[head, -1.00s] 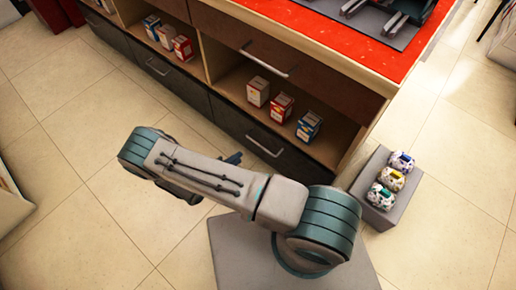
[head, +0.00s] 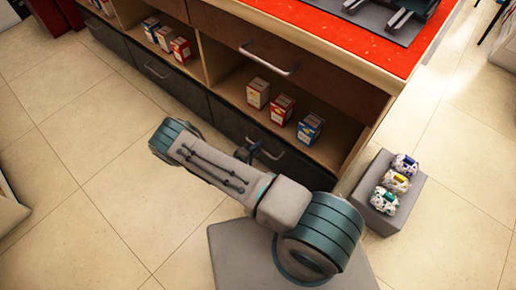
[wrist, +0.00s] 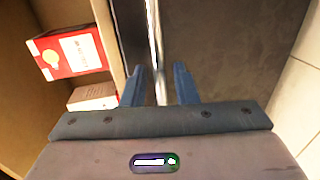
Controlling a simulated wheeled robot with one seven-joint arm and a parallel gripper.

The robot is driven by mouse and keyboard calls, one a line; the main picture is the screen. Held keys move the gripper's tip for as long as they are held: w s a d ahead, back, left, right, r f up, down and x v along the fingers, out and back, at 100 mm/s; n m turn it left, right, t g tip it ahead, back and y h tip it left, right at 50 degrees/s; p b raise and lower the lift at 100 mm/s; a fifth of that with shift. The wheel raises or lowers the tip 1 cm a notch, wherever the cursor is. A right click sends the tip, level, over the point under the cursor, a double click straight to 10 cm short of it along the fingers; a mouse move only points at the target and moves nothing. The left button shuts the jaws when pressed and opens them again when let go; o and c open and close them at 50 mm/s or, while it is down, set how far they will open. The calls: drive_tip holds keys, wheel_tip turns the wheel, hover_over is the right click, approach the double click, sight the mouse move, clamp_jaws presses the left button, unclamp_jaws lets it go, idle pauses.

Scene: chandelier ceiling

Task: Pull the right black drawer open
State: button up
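The right black drawer (head: 232,120) is the dark lower front below the open shelf, and it looks closed. Its silver handle (head: 284,168) is partly hidden behind my gripper (head: 252,151) in the head view. In the wrist view the dark drawer front (wrist: 245,50) fills the right half. The handle (wrist: 153,40) runs up the picture as a bright bar and lines up with the gap between the two blue fingers of my gripper (wrist: 158,70). The fingers are apart, one on each side of the bar. I cannot tell whether they touch it.
Boxes (head: 281,110) stand on the shelf above the drawer; a red box (wrist: 72,52) shows in the wrist view. A left black drawer (head: 160,75) adjoins. A grey block (head: 408,200) with small patterned objects stands at the right. The tiled floor (head: 90,200) in front is clear.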

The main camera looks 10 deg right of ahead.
drive_tip(key=shift+w+d, duration=0.15)
drive_tip(key=shift+d, duration=0.1)
